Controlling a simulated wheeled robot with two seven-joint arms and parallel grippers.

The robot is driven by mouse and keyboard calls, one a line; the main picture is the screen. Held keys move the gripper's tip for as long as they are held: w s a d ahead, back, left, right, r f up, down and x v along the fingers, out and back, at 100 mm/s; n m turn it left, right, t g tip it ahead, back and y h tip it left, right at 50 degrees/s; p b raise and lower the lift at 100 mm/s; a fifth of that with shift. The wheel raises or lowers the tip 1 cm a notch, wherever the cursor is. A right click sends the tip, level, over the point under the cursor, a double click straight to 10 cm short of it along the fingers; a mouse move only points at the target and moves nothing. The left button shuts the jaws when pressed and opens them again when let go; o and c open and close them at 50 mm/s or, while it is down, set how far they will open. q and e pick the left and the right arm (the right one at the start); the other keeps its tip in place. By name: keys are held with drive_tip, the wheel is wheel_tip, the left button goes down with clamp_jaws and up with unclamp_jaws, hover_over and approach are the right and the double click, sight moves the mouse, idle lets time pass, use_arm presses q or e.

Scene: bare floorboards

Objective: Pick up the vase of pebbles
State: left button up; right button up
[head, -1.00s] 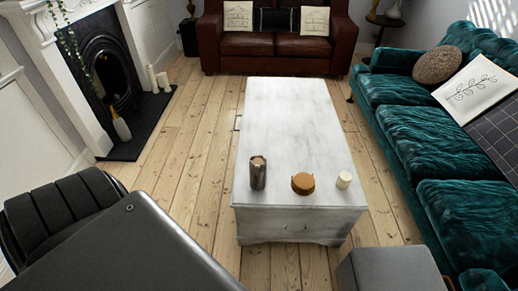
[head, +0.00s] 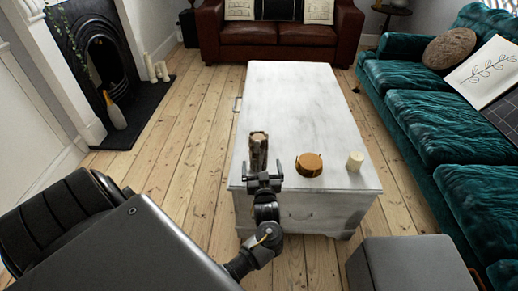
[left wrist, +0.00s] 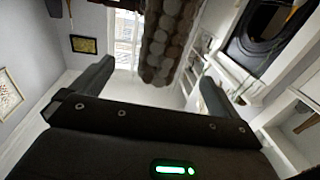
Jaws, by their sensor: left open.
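The vase of pebbles (head: 258,145), a narrow brown-grey column, stands upright near the front left of the white table. In the left wrist view the vase (left wrist: 163,42) shows as a rounded, pebbly column at the top middle, just beyond the finger ends. My left gripper (head: 262,172) is at the front edge of the table, in front of the vase in the head view and covering its lower part. In the left wrist view its two fingers (left wrist: 157,75) are spread wide with nothing held between them. My right gripper is not in view.
On the white table (head: 300,105) a round orange-brown container (head: 309,165) and a small cream candle (head: 355,161) stand right of the vase. The table's far part is bare. A green sofa (head: 430,120) lines the right side, and a brown leather sofa (head: 275,33) stands behind.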

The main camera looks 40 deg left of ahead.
sight(260, 155)
use_arm(q)
drive_tip(key=x, duration=0.5)
drive_tip(key=b+x, duration=0.1)
drive_tip(key=x, duration=0.3)
drive_tip(key=shift+a+r, duration=0.1)
drive_tip(key=shift+a, duration=0.1)
drive_tip(key=shift+w+a, duration=0.3)
drive_tip(key=c, duration=1.8)
drive_tip(key=shift+r, duration=0.2)
drive_tip(key=shift+c, duration=0.8)
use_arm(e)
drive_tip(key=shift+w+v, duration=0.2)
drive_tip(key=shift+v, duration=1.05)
